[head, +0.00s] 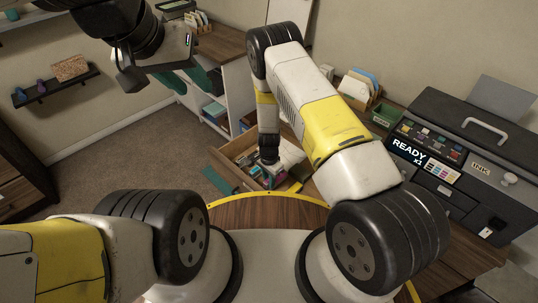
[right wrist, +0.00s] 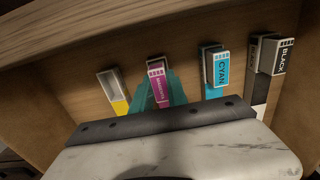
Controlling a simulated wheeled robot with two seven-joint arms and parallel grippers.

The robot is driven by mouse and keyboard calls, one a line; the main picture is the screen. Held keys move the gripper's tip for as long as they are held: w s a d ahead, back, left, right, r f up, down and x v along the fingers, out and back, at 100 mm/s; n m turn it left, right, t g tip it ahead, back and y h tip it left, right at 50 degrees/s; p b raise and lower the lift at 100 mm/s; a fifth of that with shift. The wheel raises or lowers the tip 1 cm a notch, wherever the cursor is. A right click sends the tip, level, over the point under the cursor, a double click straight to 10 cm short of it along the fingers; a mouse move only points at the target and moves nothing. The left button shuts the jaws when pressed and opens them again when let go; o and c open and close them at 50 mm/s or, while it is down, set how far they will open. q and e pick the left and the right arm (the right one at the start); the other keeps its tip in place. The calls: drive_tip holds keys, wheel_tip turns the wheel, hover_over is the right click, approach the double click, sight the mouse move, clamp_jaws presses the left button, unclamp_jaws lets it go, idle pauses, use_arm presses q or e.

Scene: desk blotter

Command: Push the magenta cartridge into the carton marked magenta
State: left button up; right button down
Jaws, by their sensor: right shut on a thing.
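The magenta cartridge (right wrist: 158,88), with a magenta label, is between the teal fingers of my right gripper (right wrist: 172,92) in the right wrist view. The gripper is shut on it. Behind its top a grey carton edge (right wrist: 155,58) shows; fingers and cartridge hide most of this carton, so I cannot tell how far the cartridge is in. In the head view my right gripper (head: 268,172) reaches down into the open wooden drawer (head: 232,150). My left gripper (head: 185,80) is up at the left, its teal fingers apart and empty, away from the drawer.
In the right wrist view a yellow carton (right wrist: 117,95) stands left of the magenta cartridge. A cyan cartridge (right wrist: 220,68) and a black one (right wrist: 283,60) stand to its right. A printer (head: 450,160) reading READY and a green bin (head: 386,115) stand right of the drawer.

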drive_tip(key=shift+f, duration=0.25)
drive_tip(key=c, duration=1.2)
unclamp_jaws()
drive_tip(key=shift+c, duration=0.2)
drive_tip(key=shift+r, duration=3.95)
